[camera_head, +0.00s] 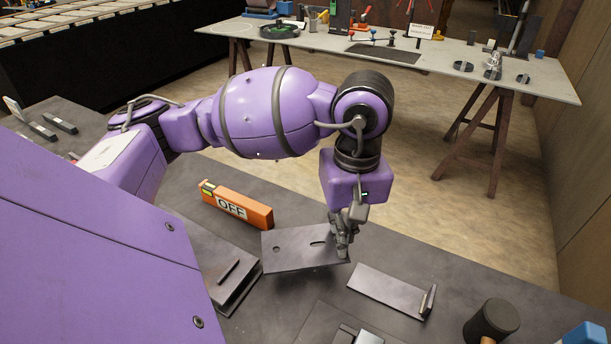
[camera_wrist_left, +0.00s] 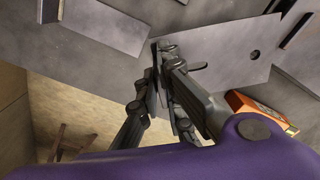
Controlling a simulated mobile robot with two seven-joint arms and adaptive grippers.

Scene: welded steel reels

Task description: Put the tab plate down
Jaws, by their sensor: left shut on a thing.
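The tab plate (camera_head: 300,252) is a flat grey steel plate with a round hole and a slot. My left gripper (camera_head: 343,250) is shut on its right end in the head view. The plate looks slightly tilted over the dark table (camera_head: 270,310); I cannot tell whether it touches the tabletop. In the left wrist view, the fingers (camera_wrist_left: 165,95) pinch the edge of the plate (camera_wrist_left: 225,55), and the round hole shows at its far end. My right gripper is not in view.
An orange level marked OFF (camera_head: 236,205) lies behind the plate. Steel pieces (camera_head: 232,275) lie to its left. An angled bracket (camera_head: 392,291) lies to its right, with a black-headed mallet (camera_head: 491,322) beyond. Bare tabletop shows between these. A second table (camera_head: 400,58) stands farther back.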

